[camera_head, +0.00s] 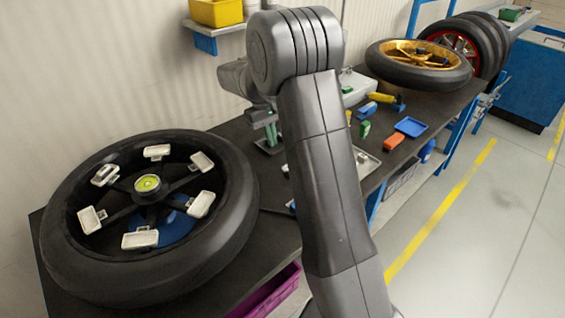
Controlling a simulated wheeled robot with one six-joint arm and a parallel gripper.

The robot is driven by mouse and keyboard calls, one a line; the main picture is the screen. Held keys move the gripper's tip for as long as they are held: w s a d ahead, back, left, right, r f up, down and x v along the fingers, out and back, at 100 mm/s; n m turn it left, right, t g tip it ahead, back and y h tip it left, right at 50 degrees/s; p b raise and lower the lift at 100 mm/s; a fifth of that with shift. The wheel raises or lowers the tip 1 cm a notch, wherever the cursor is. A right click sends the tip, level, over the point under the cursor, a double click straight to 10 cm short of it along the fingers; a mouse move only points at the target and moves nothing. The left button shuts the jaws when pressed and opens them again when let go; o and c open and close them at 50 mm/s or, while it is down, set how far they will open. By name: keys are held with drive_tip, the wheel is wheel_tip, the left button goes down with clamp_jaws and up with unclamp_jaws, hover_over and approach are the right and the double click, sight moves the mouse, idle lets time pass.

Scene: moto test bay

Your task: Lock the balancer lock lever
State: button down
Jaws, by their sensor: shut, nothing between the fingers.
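My arm rises through the middle of the view and its far end reaches back over the workbench (225,125). My gripper (270,134) seems to be the small greenish part pointing down below the grey wrist, partly behind my arm. It looks shut and empty, close above a dark square plate on the bench. I cannot make out the balancer lock lever; the balancer may be partly hidden behind my arm. A black wheel (58,240) with a dark spoked hub lies at the near left. A round green-yellow level (148,183) sits at its centre.
Several small white trays (140,239) lie on the wheel. A gold-rimmed wheel (440,78) lies at the far end. The floor (470,240) at right is clear.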

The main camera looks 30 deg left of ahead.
drive_tip(key=shift+f, duration=0.15)
drive_tip(key=f, duration=0.3)
drive_tip(key=d+f, duration=0.1)
drive_tip(key=f, duration=0.2)
drive_tip(key=d+f+p, duration=0.1)
drive_tip(key=f, duration=0.3)
drive_tip(key=shift+w, duration=0.1)
drive_tip(key=s+d+r, duration=0.1)
drive_tip(key=d+r+p, duration=0.1)
drive_tip(key=shift+s+d+r, duration=0.15)
drive_tip(key=shift+s+d, duration=0.2)
drive_tip(key=shift+d, duration=0.05)
